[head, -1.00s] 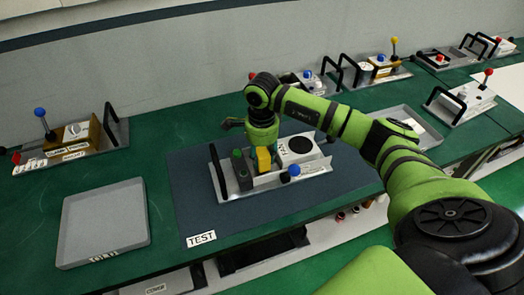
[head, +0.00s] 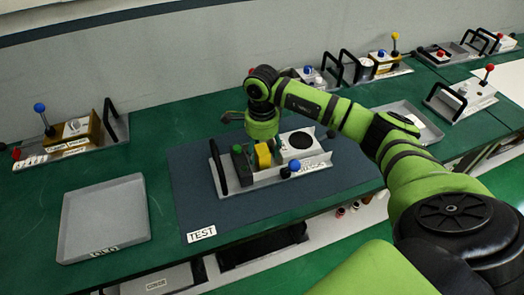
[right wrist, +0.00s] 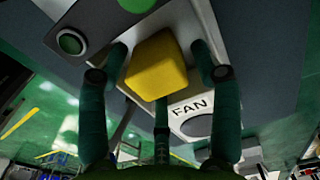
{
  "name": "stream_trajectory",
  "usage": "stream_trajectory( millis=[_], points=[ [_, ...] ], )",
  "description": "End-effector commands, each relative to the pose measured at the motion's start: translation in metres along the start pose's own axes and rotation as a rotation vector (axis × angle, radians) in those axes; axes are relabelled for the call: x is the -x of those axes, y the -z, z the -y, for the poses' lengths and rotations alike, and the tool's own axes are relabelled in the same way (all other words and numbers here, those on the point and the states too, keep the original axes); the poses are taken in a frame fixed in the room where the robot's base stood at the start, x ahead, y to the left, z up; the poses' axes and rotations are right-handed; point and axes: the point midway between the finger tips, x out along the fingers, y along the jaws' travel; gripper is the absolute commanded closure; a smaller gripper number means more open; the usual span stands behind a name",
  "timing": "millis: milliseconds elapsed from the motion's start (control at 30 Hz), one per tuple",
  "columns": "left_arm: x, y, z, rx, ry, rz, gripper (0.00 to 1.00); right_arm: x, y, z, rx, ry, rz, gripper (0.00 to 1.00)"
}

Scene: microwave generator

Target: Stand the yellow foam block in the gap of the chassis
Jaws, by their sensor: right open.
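The yellow foam block (head: 263,156) stands in the grey chassis (head: 240,194), between a dark part with a green button (head: 242,164) and the white FAN box (head: 300,145). In the right wrist view the block (right wrist: 157,66) sits between the spread fingers of my right gripper (right wrist: 158,60), which is open. One finger is on each side of the block and a third is below it; contact cannot be told. The block's base is hidden, so whether it rests fully on the chassis floor cannot be seen. My left gripper is not in view.
The chassis lies on a dark blue mat marked TEST (head: 201,233). An empty grey tray (head: 104,215) is at the left. Other units with black handles stand along the wall, including one at far left (head: 75,140). A blue-knobbed lever (head: 294,167) rises at the chassis front.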

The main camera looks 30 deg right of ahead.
Motion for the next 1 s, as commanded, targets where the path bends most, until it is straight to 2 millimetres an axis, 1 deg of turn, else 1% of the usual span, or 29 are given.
stream_trajectory(
  millis=[33, 200, 400, 500, 600, 700, 1000],
  points=[
    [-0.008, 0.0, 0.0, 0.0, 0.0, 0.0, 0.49, 0.006, 0.0, 0.002, 0.0, 0.007, 0.002, 0.35],
    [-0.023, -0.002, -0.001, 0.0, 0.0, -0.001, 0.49, 0.043, 0.0, 0.002, 0.001, 0.009, 0.002, 0.35],
    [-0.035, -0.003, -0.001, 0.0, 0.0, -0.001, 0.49, 0.084, 0.0, 0.001, 0.0, 0.007, 0.002, 0.35],
    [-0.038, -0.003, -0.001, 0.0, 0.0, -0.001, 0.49, 0.098, 0.0, 0.001, -0.001, 0.004, 0.002, 0.35],
    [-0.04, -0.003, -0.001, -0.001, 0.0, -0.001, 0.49, 0.106, 0.0, 0.001, -0.001, 0.003, 0.001, 0.35],
    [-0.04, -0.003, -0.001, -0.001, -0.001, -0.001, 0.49, 0.11, 0.0, 0.0, -0.001, 0.001, 0.0, 0.35],
    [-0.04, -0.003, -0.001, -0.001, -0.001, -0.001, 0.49, 0.111, 0.0, 0.0, -0.001, 0.001, 0.001, 0.35]
  ],
)
